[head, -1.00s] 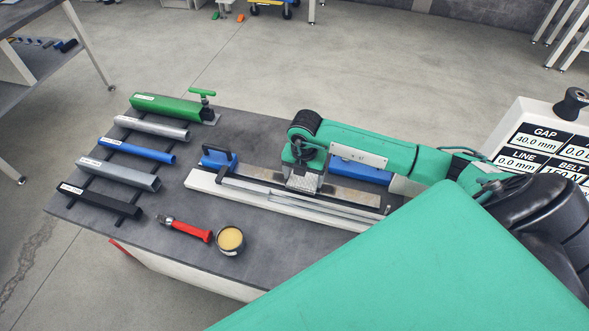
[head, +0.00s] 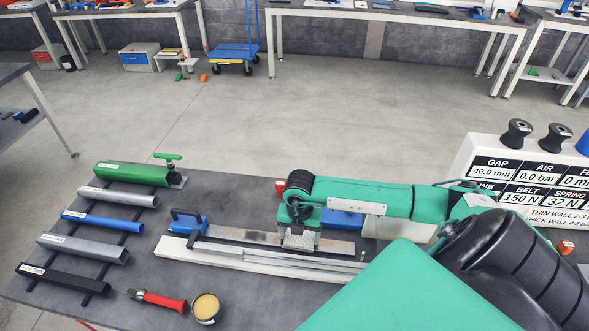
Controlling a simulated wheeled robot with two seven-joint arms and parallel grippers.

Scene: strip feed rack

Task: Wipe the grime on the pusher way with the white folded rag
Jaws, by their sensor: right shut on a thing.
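The pusher way (head: 232,233) is a long flat metal strip on a pale rail, with a blue pusher block (head: 190,223) with a black handle at its left end. Dull brownish tint shows on the strip, including right of the gripper; its exact extent is too small to tell. My right gripper (head: 299,232) points down over the right half of the way and is shut on the folded rag (head: 299,241), a pale grey-white pad. The rag appears to rest on the strip and hides the part beneath it. My left gripper is not in view.
A rack of coloured bars (head: 95,222) lies at the left. A display panel (head: 515,180) is at the right. My green arm covers the lower right.

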